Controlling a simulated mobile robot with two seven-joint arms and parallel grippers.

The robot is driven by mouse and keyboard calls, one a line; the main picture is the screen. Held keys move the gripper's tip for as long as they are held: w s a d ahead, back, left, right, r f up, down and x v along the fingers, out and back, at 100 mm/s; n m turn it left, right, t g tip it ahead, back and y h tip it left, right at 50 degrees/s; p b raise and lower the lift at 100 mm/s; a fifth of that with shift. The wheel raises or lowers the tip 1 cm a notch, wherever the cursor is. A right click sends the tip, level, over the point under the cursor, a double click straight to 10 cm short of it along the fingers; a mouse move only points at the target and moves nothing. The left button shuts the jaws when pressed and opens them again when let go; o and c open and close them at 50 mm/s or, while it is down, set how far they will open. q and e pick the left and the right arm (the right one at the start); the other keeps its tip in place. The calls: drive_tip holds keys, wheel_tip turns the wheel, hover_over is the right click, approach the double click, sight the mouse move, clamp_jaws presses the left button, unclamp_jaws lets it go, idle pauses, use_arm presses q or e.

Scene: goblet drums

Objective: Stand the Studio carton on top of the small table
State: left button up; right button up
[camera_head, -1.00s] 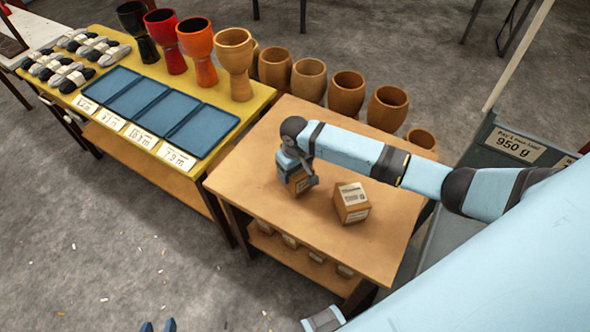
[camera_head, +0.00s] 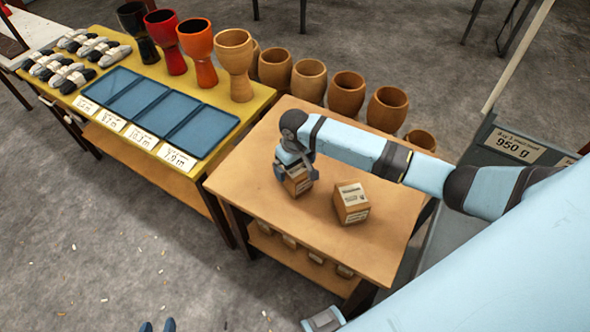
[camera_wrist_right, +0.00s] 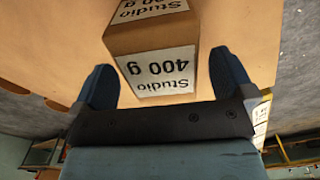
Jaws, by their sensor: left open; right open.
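The Studio carton (camera_wrist_right: 160,75) is a brown box with white labels reading "Studio 400 g". In the head view this carton (camera_head: 298,184) stands on the top of the small table (camera_head: 262,216). My right gripper (camera_wrist_right: 164,66) is open, with its fingers on either side of the carton's near part. A gap shows beside the right finger; the left finger is close to the carton, and I cannot tell whether it touches. In the head view my right gripper (camera_head: 295,172) is at the carton. My left gripper (camera_head: 157,325) is open at the bottom edge, with only its fingertips showing.
Another labelled carton (camera_head: 351,204) stands to the right on the same tabletop. Several small boxes (camera_head: 289,240) sit on the shelf below. A yellow table (camera_head: 228,133) with goblet drums and blue trays is at left. A grey bin (camera_head: 470,160) is at right.

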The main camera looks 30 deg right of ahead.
wheel_tip(320, 180, up, 9)
drive_tip(key=shift+r, duration=0.2)
idle(0.5)
